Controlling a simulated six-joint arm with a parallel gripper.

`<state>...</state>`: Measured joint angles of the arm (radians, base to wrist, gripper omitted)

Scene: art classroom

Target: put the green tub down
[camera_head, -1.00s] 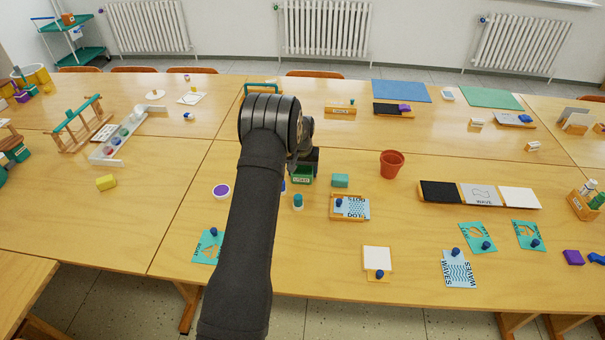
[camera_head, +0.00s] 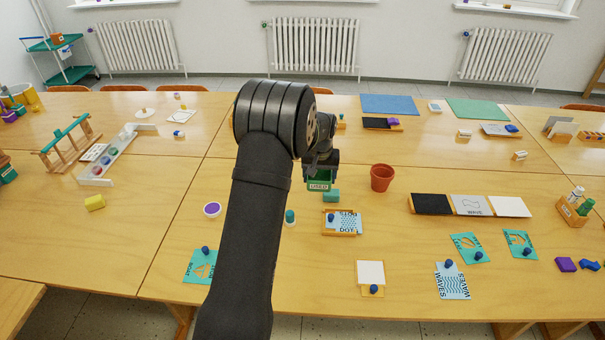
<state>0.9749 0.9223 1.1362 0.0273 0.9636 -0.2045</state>
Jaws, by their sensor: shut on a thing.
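The green tub (camera_head: 319,184) has a pale label reading "USED" on its front. My gripper (camera_head: 320,170) is shut on it from above, and the arm hides part of the area to its left. The tub appears upright, just behind a teal block (camera_head: 331,196) that overlaps its lower edge in the picture. Whether the tub touches the table or hangs slightly above it I cannot tell.
A terracotta pot (camera_head: 382,178) stands close to the right of the tub. A wooden tray (camera_head: 341,234) with a patterned card lies in front. A teal-topped peg (camera_head: 290,217) stands front left. Black, grey and white panels (camera_head: 430,204) lie farther right.

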